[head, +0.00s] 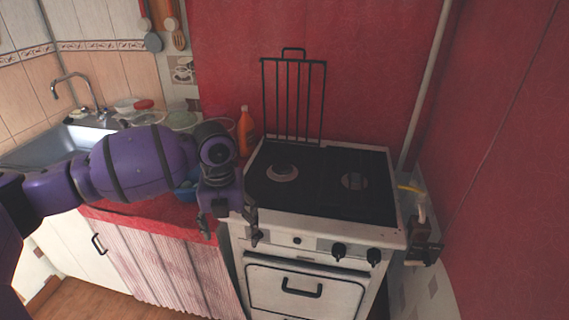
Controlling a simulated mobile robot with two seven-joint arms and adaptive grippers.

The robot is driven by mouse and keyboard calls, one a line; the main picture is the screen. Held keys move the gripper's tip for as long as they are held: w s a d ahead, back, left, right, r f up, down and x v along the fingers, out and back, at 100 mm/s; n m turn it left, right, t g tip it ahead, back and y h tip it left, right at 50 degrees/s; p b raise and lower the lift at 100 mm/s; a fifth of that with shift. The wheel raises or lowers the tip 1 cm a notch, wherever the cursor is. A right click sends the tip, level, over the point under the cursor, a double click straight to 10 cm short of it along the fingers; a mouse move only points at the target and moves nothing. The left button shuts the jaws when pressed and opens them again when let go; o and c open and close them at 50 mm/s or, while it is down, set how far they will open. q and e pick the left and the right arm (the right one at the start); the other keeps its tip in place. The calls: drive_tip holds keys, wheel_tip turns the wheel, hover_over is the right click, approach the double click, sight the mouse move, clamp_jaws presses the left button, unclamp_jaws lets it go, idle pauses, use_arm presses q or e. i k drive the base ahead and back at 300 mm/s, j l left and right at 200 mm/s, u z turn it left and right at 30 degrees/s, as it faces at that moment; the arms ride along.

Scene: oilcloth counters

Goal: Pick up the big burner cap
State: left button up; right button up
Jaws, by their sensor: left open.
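A gas stove (320,214) with a dark top stands at centre right. Two burners show on it. The left burner (282,172) has a pale ring with a darker round centre. The right burner (353,181) is a darker disc. I cannot tell for sure which bears the big burner cap. My left gripper (231,233) is open and empty, pointing down at the stove's front left corner, short of both burners. My right gripper is not in view.
A raised black grate (293,100) stands at the stove's back. An orange bottle (245,132) stands left of it. Bowls (182,121) and a sink (50,150) are behind my left arm. Knobs (338,250) line the stove front. A pale pipe (428,85) runs up at right.

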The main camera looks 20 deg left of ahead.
sight(282, 168)
drive_tip(key=i, duration=1.35)
